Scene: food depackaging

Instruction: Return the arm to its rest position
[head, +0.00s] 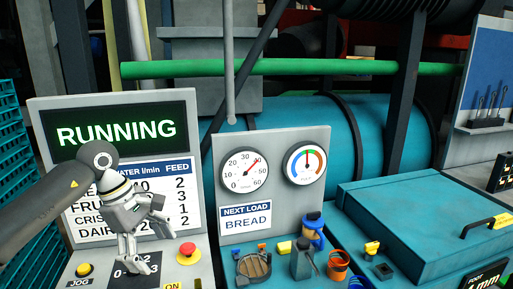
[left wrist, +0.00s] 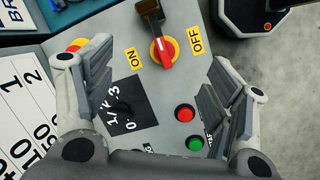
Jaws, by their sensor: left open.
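My left gripper (head: 146,240) is open and empty above the grey control panel, with its arm coming in from the left. In the left wrist view its two fingers (left wrist: 160,100) stand wide apart. Between them show a black dial plate (left wrist: 132,122) with a dark knob, a red button (left wrist: 185,113) and a green button (left wrist: 194,143). The fingers look apart from these controls. A red and yellow rotary switch (left wrist: 163,50) sits between ON and OFF labels. My right gripper is not in view.
A red mushroom button (head: 187,253) stands right of the gripper. Behind it is a display (head: 115,131) reading RUNNING. A gauge board (head: 272,190) reads NEXT LOAD BREAD. A teal lidded box (head: 425,215) stands at the right. Stacked teal crates (head: 12,140) stand at the far left.

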